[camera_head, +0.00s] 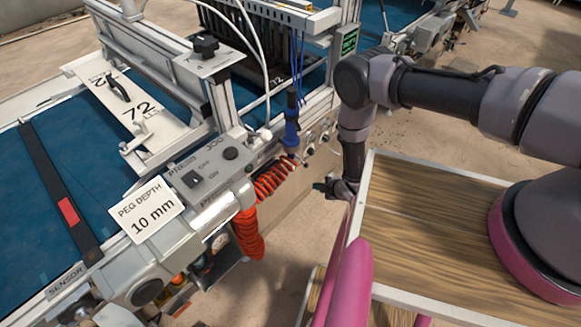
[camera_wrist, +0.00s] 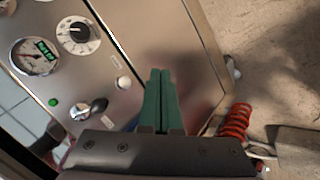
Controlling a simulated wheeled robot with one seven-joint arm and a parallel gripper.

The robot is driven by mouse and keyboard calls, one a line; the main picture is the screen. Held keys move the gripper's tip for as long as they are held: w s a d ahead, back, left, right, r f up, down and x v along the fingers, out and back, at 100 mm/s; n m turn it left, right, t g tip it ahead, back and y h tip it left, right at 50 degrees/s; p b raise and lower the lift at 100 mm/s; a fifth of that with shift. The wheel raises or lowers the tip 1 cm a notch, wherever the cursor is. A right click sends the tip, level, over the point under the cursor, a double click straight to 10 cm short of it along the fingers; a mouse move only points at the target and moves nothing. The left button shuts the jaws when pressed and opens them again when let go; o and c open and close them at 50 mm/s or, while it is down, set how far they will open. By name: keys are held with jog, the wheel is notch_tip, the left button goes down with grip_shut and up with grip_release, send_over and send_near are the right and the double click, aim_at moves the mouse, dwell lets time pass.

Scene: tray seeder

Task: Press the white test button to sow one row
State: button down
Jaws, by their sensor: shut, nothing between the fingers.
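The white button (camera_wrist: 123,83) is a small round cap on the metal panel (camera_wrist: 130,40) in the wrist view, with a small label beside it. My gripper (camera_wrist: 161,72) has two green fingers shut together with nothing between them. The fingertips lie to the right of the white button in the picture, apart from it. The gap between fingertips and panel is hard to judge. In the head view my gripper (camera_head: 325,186) is in front of the machine's side, right of the red coiled hose. I cannot make out the white button there.
Around the button are a gauge (camera_wrist: 36,57), a black dial (camera_wrist: 77,35), a green button (camera_wrist: 54,102) and a lever switch (camera_wrist: 90,108). A red coiled hose (camera_head: 248,232) hangs from the machine. A wooden-topped cart (camera_head: 420,215) stands at the right.

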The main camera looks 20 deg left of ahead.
aim_at(292, 169)
jog(key=w+a, duration=0.3)
jog(key=a, duration=0.5)
jog(key=shift+w, duration=0.2)
jog(key=shift+a, duration=0.2)
dwell(2.0)
jog(key=shift+w+a, duration=0.15)
jog(key=shift+a, duration=0.1)
jog(key=shift+w+a, duration=0.1)
jog(key=shift+a, duration=0.1)
dwell(0.4)
